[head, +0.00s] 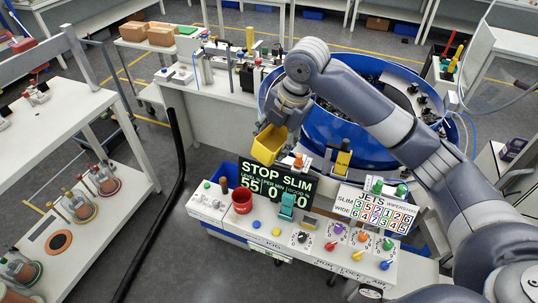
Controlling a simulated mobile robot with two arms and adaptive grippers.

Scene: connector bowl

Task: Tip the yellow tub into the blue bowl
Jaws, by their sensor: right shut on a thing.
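The yellow tub (269,146) hangs in the air, tilted, just left of and in front of the blue bowl. My right gripper (281,118) comes down from above and is shut on the tub's upper edge. The tub's contents cannot be made out. The large round blue bowl (325,116) stands right of the tub. My right arm passes over it and hides much of its middle; some dark small things show toward its back. My left gripper is not in view.
Below the tub, a control panel (268,219) carries knobs, a red cup (242,201) and a black display sign (277,187). A white bench (221,84) with small devices stands behind left. A white shelf rack (62,122) is at far left, with open floor between.

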